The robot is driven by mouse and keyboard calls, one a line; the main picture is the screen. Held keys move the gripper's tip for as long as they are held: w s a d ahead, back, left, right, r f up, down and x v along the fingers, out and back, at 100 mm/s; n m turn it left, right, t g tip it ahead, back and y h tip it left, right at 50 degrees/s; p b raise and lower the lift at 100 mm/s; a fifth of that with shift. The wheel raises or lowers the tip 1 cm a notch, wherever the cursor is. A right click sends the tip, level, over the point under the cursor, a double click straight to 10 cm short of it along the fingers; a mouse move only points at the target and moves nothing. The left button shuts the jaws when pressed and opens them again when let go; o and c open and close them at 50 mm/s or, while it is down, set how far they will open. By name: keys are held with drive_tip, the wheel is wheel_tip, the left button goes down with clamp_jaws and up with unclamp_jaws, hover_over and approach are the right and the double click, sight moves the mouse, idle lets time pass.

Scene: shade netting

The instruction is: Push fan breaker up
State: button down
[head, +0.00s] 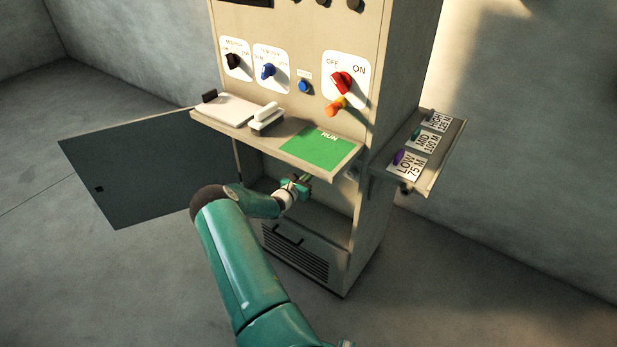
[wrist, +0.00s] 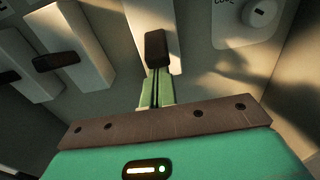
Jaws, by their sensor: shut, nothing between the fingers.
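In the wrist view, a white breaker with a dark toggle (wrist: 155,48) is straight ahead of my gripper (wrist: 157,75). The green fingers are shut and empty, with their tips at the toggle's lower end. I cannot tell whether they touch it. Another breaker with a dark toggle (wrist: 56,61) is to the left, and part of a third shows at the left edge. No label tells me which one is the fan breaker. In the head view, my gripper (head: 302,182) reaches into the open lower compartment of the cabinet (head: 395,100); the breakers are hidden there under the shelf.
The shelf with the green RUN card (head: 318,147) overhangs my gripper. The open cabinet door (head: 150,170) stands out to the left. A side shelf (head: 440,160) with labelled cards is on the right. In the wrist view, a white plate with a round knob (wrist: 262,14) is at upper right.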

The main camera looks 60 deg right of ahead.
drive_tip(key=shift+a+r+y, duration=0.15)
drive_tip(key=shift+r+y, duration=0.25)
drive_tip(key=shift+y, duration=0.2)
drive_tip(key=r+y, duration=0.2)
drive_tip(key=y, duration=0.1)
drive_tip(key=shift+w+a+t, duration=0.1)
drive_tip(key=shift+a+t, duration=0.2)
drive_tip(key=shift+t, duration=0.1)
drive_tip(key=shift+r, duration=0.9)
